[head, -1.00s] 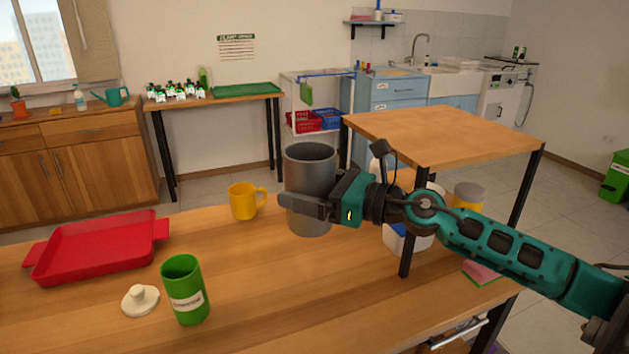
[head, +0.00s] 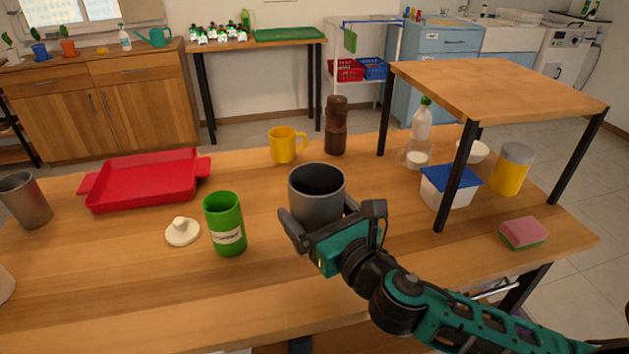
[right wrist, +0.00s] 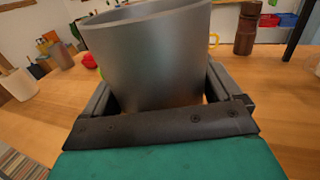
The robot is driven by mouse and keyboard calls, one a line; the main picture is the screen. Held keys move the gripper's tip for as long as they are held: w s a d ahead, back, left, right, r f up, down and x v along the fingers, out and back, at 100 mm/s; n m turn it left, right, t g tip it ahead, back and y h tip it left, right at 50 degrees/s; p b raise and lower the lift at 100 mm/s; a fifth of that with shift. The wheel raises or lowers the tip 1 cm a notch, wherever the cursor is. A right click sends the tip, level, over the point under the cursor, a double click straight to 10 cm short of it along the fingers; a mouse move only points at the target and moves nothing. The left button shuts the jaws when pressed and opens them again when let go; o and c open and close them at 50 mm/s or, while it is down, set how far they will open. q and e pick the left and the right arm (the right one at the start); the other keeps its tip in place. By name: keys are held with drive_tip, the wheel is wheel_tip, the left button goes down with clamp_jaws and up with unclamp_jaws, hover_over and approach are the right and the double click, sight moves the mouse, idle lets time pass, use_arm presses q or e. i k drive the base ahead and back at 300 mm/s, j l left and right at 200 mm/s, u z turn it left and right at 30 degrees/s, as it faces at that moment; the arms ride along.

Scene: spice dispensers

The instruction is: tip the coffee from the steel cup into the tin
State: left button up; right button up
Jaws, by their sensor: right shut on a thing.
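My right gripper (head: 317,220) is shut on a grey steel cup (head: 316,188) and holds it upright above the middle of the table. The cup also shows large between the fingers in the right wrist view (right wrist: 150,60). Its inside looks dark, and I cannot make out the coffee. The green tin (head: 224,225), with a white label, stands upright and open on the table, left of the held cup and apart from it. A cream lid with a knob (head: 182,233) lies left of the tin. My left gripper is not in view.
A red tray (head: 145,182) lies behind the lid. Another metal cup (head: 25,203) stands at far left. A yellow mug (head: 284,146) and brown bottle (head: 336,128) stand behind the held cup. A raised shelf (head: 497,88), blue-lidded box (head: 449,187) and sponge (head: 523,233) are right.

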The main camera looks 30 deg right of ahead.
sight(221, 210)
drive_tip(key=u, duration=0.6)
drive_tip(key=k+l+u, duration=0.1)
drive_tip(key=u, duration=0.2)
drive_tip(key=k+l+u, duration=0.1)
drive_tip(key=u, duration=0.25)
drive_tip(key=k+l, duration=0.25)
drive_tip(key=i+l, duration=0.2)
